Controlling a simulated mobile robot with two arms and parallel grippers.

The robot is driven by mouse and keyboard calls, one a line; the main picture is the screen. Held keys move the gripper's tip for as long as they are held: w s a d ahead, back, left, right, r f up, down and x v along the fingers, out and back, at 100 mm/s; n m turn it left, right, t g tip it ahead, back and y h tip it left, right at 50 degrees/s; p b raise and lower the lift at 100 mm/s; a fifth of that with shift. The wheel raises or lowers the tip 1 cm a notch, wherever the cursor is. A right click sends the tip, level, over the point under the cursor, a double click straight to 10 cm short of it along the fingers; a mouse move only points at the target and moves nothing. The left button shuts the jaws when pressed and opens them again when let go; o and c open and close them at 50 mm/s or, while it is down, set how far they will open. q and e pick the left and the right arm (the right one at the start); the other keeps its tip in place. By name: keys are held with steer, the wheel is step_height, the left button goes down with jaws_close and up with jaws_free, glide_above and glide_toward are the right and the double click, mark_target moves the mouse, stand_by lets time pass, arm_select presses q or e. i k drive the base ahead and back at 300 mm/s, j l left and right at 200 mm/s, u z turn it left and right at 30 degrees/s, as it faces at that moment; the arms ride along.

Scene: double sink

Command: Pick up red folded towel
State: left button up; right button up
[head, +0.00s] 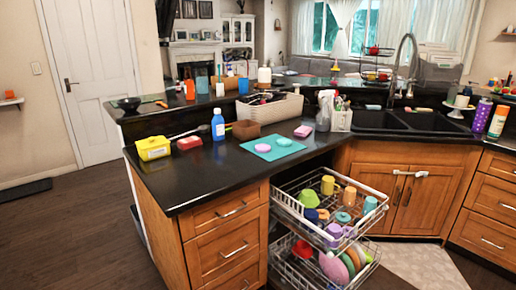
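A small, flat red item that looks like the red folded towel (189,142) lies on the black countertop in the head view. It is left of centre, between a yellow item (153,148) and a blue bottle (218,126). Its folds are too small to make out. Nothing is seen on top of it. Neither of my grippers shows in this view.
Behind stands a beige bin (270,107). The front left countertop (196,182) is clear. Pulled-out dish racks (318,243) with dishes stand below right, near the black double sink (411,122).

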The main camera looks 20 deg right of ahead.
mark_target(192, 142)
steer(key=i+j+z, duration=0.15)
steer(key=i+j, duration=0.55)
steer(key=j, duration=0.05)
